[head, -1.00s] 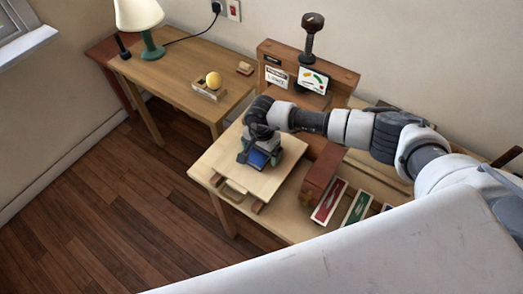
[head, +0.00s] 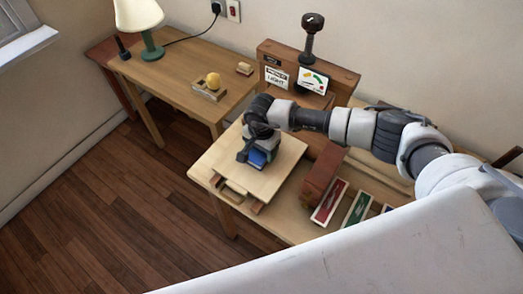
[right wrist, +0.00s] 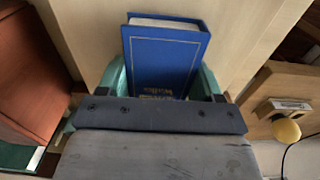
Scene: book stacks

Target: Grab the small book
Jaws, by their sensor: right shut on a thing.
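The small book is blue with gold lettering (right wrist: 162,60). In the right wrist view it stands out between the two greenish fingers of my right gripper (right wrist: 163,85), which is shut on it. In the head view the book (head: 257,158) shows as a blue patch under my right gripper (head: 256,157), over the light wooden board (head: 275,182). I cannot tell whether the book touches the board. The gripper body hides part of the book. My left gripper is not in view.
A reddish-brown block (head: 322,178) stands right of the board, beside red (head: 329,202) and green (head: 357,208) trays. A white surface (head: 350,250) fills the front.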

